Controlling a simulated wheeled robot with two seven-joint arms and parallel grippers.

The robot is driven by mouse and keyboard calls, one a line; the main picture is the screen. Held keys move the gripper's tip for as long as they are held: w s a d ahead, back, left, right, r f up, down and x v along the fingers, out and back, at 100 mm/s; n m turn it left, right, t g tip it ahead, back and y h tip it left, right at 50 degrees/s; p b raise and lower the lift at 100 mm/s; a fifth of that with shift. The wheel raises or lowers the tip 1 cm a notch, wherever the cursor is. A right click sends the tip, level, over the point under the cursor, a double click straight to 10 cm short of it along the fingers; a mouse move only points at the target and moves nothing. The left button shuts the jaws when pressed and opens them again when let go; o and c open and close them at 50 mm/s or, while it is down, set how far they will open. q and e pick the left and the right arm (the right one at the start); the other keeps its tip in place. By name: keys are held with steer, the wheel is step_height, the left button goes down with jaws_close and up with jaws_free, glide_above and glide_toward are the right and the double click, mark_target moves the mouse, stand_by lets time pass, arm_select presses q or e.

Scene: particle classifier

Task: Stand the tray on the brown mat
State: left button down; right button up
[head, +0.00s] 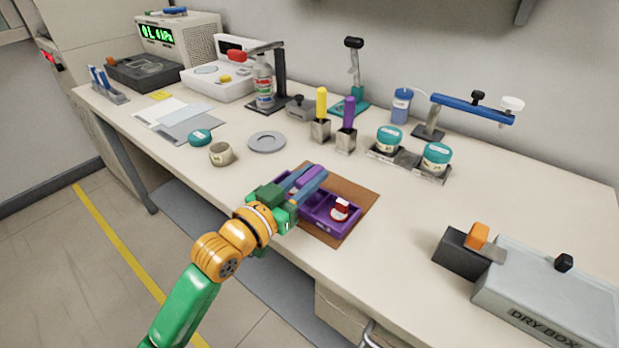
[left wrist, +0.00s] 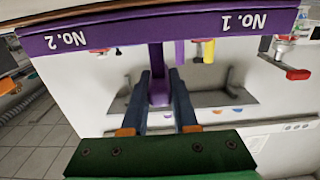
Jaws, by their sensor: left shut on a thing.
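The purple tray (head: 322,224) is over the brown mat (head: 362,193) near the table's front edge. Its wall shows the labels "No. 2" and "No. 1" in the left wrist view (left wrist: 185,29). My left gripper (head: 304,182) is shut on the tray's purple handle, and its blue fingers close around it in the left wrist view (left wrist: 158,95). A small white item with a red top (head: 340,209) sits in the tray's right compartment. The gripper partly hides the left compartment. I cannot tell whether the tray's underside touches the mat. My right gripper is not in view.
A grey disc (head: 266,142) and a small beige ring-shaped cup (head: 221,154) lie left of the mat. Holders with yellow (head: 321,105) and purple (head: 348,115) handled tools and teal-lidded jars (head: 436,158) stand behind. A dry box (head: 545,295) is at right. Bare table lies between.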

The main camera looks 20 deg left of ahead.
mark_target(299, 188)
arm_select(q)
steer(key=c, duration=0.7)
jaws_free()
steer(key=v, duration=0.6)
steer(key=shift+f, duration=0.15)
steer(key=p+v, duration=0.1)
steer(key=v, duration=0.2)
steer(key=p+v, duration=0.2)
steer(key=v, duration=0.1)
steer(key=shift+r, duration=0.25)
